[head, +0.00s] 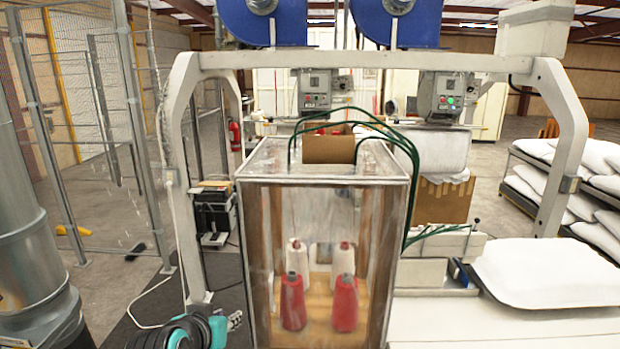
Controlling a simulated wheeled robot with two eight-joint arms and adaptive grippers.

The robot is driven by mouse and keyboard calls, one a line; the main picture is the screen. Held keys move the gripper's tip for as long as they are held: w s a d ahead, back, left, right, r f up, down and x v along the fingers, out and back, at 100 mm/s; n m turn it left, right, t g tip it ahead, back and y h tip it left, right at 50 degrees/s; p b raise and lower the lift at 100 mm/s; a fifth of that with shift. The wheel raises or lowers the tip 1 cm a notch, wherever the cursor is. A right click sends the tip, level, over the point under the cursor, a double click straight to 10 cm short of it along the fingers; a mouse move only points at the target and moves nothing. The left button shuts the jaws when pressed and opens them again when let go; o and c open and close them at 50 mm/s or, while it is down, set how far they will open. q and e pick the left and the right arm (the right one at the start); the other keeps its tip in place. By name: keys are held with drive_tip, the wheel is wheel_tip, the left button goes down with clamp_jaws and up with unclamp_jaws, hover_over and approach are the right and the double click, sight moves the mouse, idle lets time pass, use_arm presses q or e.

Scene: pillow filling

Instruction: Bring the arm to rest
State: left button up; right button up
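My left gripper (234,321) shows at the bottom left, at the end of a black and teal arm part. It is beside the lower left of a clear-walled cabinet (258,262), apart from the spools inside. I see nothing held in it, but its fingers are too small to tell open from shut. My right gripper is not in view.
The cabinet holds red and white thread spools (345,302), with green hoses (412,165) over its top. A white pillow (545,272) lies on the white table (500,325) at right. A grey frame post (181,190) stands behind my gripper. Filled racks (520,190) stand far right.

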use_arm(q)
drive_tip(key=s+f+g+b, duration=0.1)
drive_tip(key=s+f+b, duration=0.3)
drive_tip(key=f, duration=0.6)
drive_tip(key=s+f+g+b, duration=0.1)
drive_tip(key=s+f+b, duration=0.4)
drive_tip(key=f, duration=0.6)
drive_tip(key=s+f+g+b, duration=0.1)
drive_tip(key=s+f+b, duration=0.4)
drive_tip(key=f, duration=0.5)
drive_tip(key=shift+s+f+n+g+y, duration=0.15)
drive_tip(key=shift+s+n+g+y, duration=0.15)
drive_tip(key=shift+s+y, duration=0.15)
drive_tip(key=shift+d, duration=0.1)
